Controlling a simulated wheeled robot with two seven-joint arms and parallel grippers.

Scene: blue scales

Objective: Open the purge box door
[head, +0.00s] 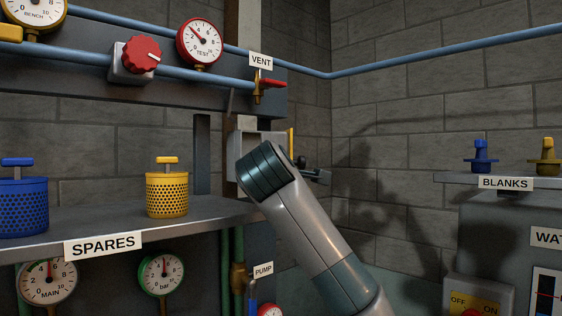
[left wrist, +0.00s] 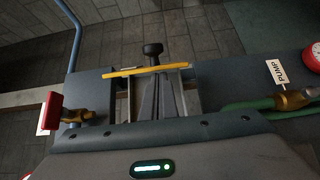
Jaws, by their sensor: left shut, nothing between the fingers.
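The grey purge box (head: 246,130) is on the wall post below the VENT label, partly hidden behind my arm. A yellow strip (head: 291,142) stands upright at its right side. In the left wrist view the yellow strip (left wrist: 145,71) crosses above the box frame (left wrist: 185,82), slightly tilted, with a black knob (left wrist: 152,49) beyond it. How far the door is open I cannot tell. My left gripper (left wrist: 155,80) is shut and empty, its fingers pointing at the strip; I cannot tell if they touch. In the head view my arm mostly hides it. My right gripper is not in view.
A red vent lever (head: 272,83) sits just above the box. The SPARES shelf (head: 110,228) with blue (head: 22,205) and yellow (head: 167,192) canisters is to the left. The PUMP label (head: 263,270) hangs below. The BLANKS shelf (head: 540,184) is at the right.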

